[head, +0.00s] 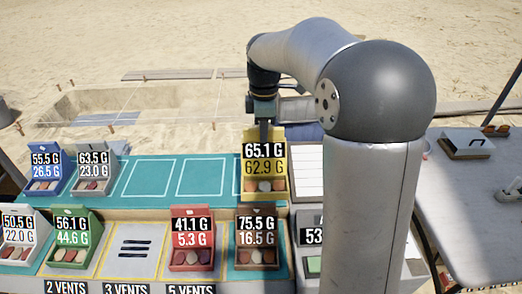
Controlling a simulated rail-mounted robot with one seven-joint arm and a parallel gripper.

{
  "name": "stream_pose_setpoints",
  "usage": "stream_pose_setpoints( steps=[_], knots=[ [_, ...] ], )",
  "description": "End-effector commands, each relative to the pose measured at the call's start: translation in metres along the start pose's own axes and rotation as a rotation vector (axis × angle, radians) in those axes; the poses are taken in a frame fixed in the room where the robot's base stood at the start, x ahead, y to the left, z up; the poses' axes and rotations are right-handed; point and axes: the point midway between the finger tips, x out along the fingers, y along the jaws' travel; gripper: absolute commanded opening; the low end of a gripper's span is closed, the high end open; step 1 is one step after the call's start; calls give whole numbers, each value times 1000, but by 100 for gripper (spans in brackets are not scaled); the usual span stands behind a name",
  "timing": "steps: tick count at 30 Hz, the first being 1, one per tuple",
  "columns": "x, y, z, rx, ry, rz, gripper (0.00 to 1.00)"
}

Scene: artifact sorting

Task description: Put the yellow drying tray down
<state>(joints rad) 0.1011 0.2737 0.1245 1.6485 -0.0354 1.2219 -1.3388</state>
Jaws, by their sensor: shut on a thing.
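The yellow drying tray (265,158) shows two labels, 65.1 G and 62.9 G, with several small round pieces at its front. My gripper (264,127) is shut on the top of its back panel and hangs over it from behind. The tray is upright at the right end of the teal mat (212,198). I cannot tell whether its base touches the mat. The fingertips are partly hidden behind the panel.
In the front row are white, green (73,240), red (191,240) and brown (257,240) trays, with one empty slotted space (133,248). My arm hides part of the right side.

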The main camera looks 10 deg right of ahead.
Motion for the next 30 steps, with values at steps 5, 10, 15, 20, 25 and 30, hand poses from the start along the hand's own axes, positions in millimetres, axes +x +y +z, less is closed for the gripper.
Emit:
stream_pose_setpoints(
  steps=[5, 10, 15, 20, 25, 30],
  knots=[
    [13, 33, -7, 0, 1, -3, 0],
    [28, 68, -14, 1, 0, -2, 0],
    [58, 90, -19, 1, -1, -4, 0],
    [76, 106, -22, 1, 0, -1, 0],
    [85, 113, -23, 2, 0, -1, 0],
    [105, 116, -24, 2, -1, -3, 0]
  ],
)
